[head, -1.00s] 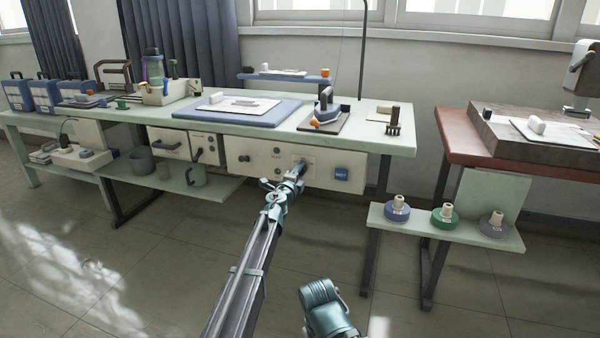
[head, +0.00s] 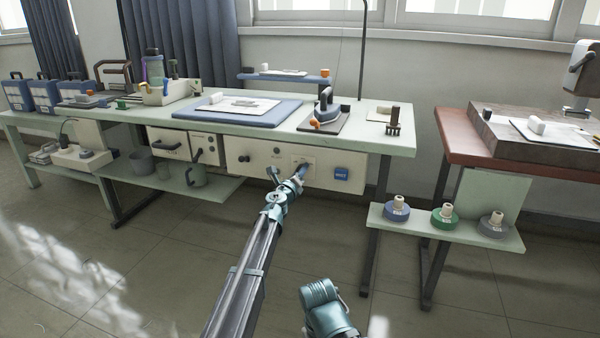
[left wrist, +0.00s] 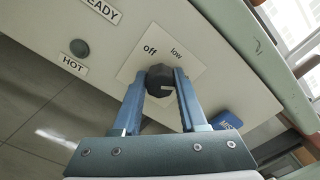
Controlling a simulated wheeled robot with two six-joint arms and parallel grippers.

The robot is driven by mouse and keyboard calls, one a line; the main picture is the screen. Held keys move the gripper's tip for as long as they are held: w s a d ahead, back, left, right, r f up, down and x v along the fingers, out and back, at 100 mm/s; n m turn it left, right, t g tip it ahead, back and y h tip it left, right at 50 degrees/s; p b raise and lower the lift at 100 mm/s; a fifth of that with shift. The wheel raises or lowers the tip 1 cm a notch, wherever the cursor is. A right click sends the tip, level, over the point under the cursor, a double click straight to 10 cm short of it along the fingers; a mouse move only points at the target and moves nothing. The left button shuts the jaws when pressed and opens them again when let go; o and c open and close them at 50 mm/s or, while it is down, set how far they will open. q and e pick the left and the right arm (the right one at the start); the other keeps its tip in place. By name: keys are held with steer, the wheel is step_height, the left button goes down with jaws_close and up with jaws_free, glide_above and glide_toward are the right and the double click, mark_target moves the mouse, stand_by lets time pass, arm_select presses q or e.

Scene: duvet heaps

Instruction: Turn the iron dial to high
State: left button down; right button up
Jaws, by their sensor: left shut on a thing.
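The iron dial (left wrist: 159,78) is a dark knob on a pale square plate (left wrist: 136,62) on the front panel under the bench. In the left wrist view the plate reads "off" and "low"; no "high" label can be seen there. My left gripper (left wrist: 160,85) is shut on the dial, one blue finger on each side. A small light mark shows on the dial, but its setting is unclear. In the head view my left gripper (head: 302,168) reaches the panel and mostly hides the dial. The iron (head: 325,103) stands on the bench above.
The panel (head: 238,155) also has small round lamps, with READY and HOT labels in the wrist view, and a blue label block (head: 341,174) to the right. The green bench (head: 395,140) overhangs it.

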arm_select(q)
steer(key=shift+m, duration=0.3)
stand_by(0.4)
steer(key=shift+c, duration=2.2)
jaws_free()
steer(key=v, duration=1.4)
